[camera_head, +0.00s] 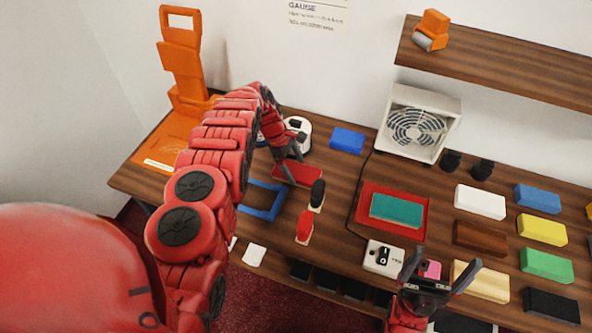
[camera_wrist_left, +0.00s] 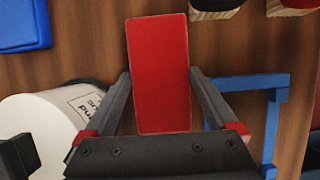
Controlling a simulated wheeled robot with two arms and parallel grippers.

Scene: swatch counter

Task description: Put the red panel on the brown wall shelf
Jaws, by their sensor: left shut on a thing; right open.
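The red panel (camera_head: 304,175) is at the back left of the counter, among the stamps and blocks. My left gripper (camera_head: 284,170) comes down over it and is shut on it. In the left wrist view the red panel (camera_wrist_left: 158,40) lies between the two fingers (camera_wrist_left: 160,78), long side pointing away from the gripper. I cannot tell whether it touches the counter. The brown wall shelf (camera_head: 500,75) is on the wall at the upper right. My right gripper (camera_head: 440,262) is open and empty at the front edge, near a pink block.
An orange block with a grey roller (camera_head: 431,30) stands on the shelf's left end; the shelf's visible rest is bare. A white fan (camera_head: 418,122) stands below it. A blue frame (camera_head: 279,203) and two brush-like tools (camera_head: 304,226) are near the panel. Several coloured blocks fill the right.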

